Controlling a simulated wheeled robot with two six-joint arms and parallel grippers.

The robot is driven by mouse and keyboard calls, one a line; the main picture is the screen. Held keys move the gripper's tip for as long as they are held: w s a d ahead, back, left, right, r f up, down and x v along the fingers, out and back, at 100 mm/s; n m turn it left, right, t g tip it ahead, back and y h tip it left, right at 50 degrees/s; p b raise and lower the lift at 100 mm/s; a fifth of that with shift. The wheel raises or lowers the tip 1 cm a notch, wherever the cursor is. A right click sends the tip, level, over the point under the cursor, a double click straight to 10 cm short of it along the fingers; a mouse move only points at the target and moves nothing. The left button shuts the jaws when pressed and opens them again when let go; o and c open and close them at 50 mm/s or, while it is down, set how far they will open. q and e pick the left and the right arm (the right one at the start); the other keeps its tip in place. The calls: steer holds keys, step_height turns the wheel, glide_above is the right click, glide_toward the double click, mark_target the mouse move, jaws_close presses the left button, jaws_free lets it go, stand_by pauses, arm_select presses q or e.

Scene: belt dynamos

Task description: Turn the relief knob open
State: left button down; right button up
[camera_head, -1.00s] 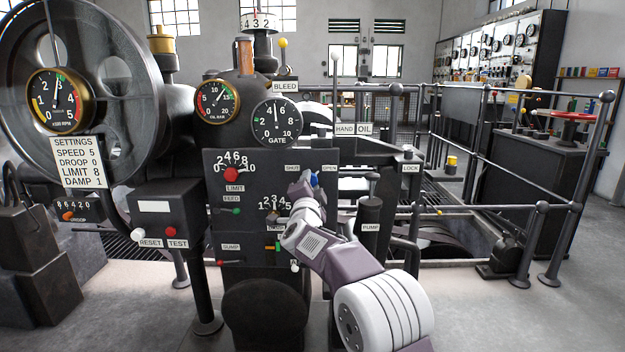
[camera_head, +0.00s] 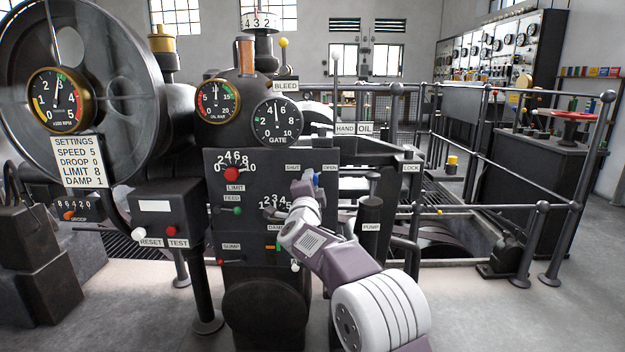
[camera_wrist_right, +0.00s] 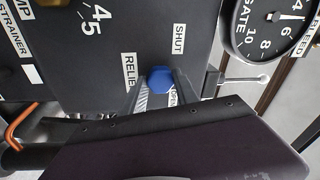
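The blue relief knob (camera_head: 317,180) is on the front of the dark control panel (camera_head: 218,190), below and between the SHUT and OPEN labels. In the right wrist view the knob (camera_wrist_right: 160,79) lies between the two fingers of my right gripper (camera_wrist_right: 161,92), with the RELIEF label (camera_wrist_right: 130,70) to its left. The fingers appear closed onto the knob's sides. In the head view my right gripper (camera_head: 309,184) reaches the knob from below and hides part of it. My left gripper is not in view.
The OIL BAR gauge (camera_head: 217,101) and GATE gauge (camera_head: 277,121) sit above the panel. A PUMP post (camera_head: 371,213) and railings stand to the right of my arm. A row of dials and small levers is left of the knob.

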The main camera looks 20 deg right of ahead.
steer(key=o, duration=0.4)
steer(key=shift+s+d+r, duration=0.1)
steer(key=shift+d+r, duration=0.1)
steer(key=shift+r, duration=0.15)
steer(key=shift+f, duration=0.15)
steer(key=shift+a, duration=0.1)
steer(key=shift+p+v, duration=0.7)
steer(key=shift+v, duration=3.85)
